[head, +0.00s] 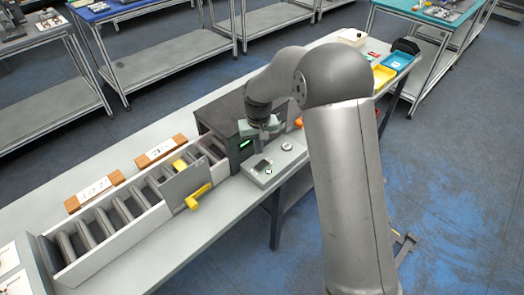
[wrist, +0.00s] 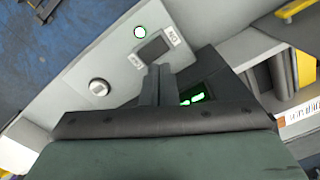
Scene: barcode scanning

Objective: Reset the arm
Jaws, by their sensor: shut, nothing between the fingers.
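My arm (head: 335,90) reaches from the right over the workbench, and my gripper (head: 260,147) points down just above the grey control box (head: 258,178). In the wrist view my gripper (wrist: 158,72) is shut, with its fingers together and nothing between them. I cannot tell whether the fingers touch the box.
A dark scanner housing (head: 222,117) with a green display stands close beside my gripper. A roller conveyor (head: 110,217) with a yellow handle (head: 198,196) runs to the left. Yellow (head: 382,76) and blue (head: 398,61) trays lie at the far right end.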

